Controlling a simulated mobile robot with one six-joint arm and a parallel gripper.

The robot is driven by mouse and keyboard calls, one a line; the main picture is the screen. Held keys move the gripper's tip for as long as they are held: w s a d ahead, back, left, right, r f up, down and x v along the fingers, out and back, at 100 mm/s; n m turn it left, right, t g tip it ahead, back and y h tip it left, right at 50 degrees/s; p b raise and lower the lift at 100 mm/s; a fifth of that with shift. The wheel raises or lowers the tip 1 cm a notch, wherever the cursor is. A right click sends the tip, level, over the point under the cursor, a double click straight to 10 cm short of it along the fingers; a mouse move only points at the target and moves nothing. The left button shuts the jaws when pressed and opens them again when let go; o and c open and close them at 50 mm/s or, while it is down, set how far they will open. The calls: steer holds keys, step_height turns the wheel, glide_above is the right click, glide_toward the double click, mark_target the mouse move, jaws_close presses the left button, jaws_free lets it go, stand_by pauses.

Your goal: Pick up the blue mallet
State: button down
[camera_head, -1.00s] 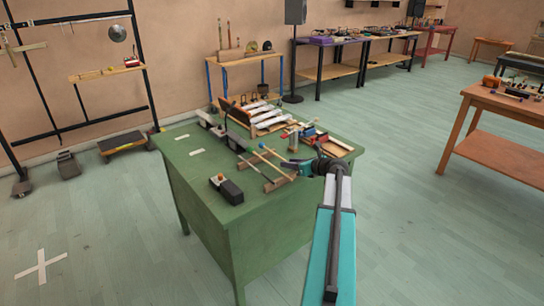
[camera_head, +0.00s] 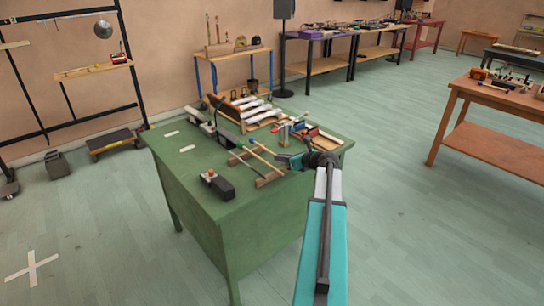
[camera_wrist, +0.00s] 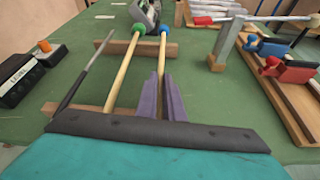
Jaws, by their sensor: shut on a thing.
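The blue mallet (camera_wrist: 162,55) has a blue head and a pale wooden stick. In the wrist view its stick runs between the two purple fingers of my gripper (camera_wrist: 162,98), which are shut on it. Its head is at the far wooden rest bar; I cannot tell whether it touches the bar. A mallet with a green head (camera_wrist: 127,65) lies just to its left, outside the fingers, and a dark thin stick (camera_wrist: 86,72) lies further left. In the head view my gripper (camera_head: 285,160) is low over the green table (camera_head: 190,168), and the blue head (camera_head: 251,141) points away from it.
A dark box with an orange knob (camera_wrist: 22,75) sits at the left. A wooden frame with red and blue clamps (camera_wrist: 265,75) stands close on the right. White bars on a wooden stand (camera_head: 250,109) are behind. The table's front left is mostly clear.

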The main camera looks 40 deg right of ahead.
steer(key=shift+r, duration=0.15)
steer(key=shift+r, duration=0.85)
steer(key=shift+s+r, duration=0.1)
steer(key=shift+r, duration=0.75)
steer(key=s+a+r, duration=0.1)
steer(key=s+a, duration=0.1)
steer(key=s, duration=1.3)
steer(key=shift+s+r+b, duration=0.15)
steer(key=shift+s+b, duration=0.2)
steer(key=shift+b, duration=0.05)
steer(key=shift+a, duration=0.1)
